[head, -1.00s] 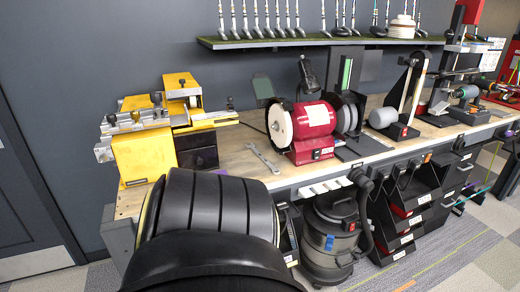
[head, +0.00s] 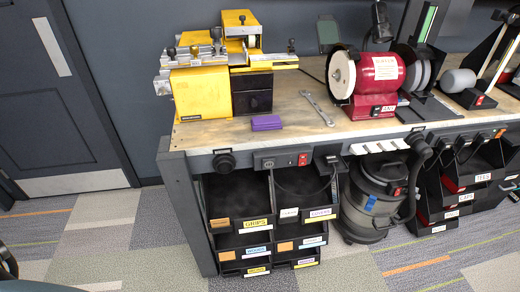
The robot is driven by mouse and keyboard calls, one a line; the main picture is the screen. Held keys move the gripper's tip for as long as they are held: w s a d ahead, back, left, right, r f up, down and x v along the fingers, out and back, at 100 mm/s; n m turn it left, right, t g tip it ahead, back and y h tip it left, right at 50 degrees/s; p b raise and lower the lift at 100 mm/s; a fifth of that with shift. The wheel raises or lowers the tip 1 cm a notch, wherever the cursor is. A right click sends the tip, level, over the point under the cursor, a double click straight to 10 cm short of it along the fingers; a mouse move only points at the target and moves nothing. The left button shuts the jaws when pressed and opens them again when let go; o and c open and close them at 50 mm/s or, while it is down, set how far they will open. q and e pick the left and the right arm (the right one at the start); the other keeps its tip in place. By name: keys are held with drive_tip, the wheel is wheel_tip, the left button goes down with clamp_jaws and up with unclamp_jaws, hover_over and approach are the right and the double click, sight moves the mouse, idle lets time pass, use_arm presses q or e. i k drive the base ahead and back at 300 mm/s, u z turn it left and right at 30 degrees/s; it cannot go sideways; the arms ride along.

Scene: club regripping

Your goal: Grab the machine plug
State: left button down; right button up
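A black plug-like block (head: 329,160) sits at the right end of a grey power strip (head: 276,160) on the bench's front edge. A dark cord hangs below the strip. A red switch (head: 302,158) is just left of the block. A round black knob-like piece (head: 223,161) is on the same front edge further left; I cannot tell whether either black piece is the machine plug. Neither of my grippers is in view.
The wooden bench (head: 300,118) carries a yellow machine (head: 205,92), a purple block (head: 266,122), a wrench (head: 318,107) and a red grinder (head: 378,75). Black bins (head: 238,195) and a shop vacuum (head: 374,205) are below.

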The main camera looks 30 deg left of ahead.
sight(330, 161)
drive_tip(key=u, duration=0.55)
drive_tip(key=i, duration=1)
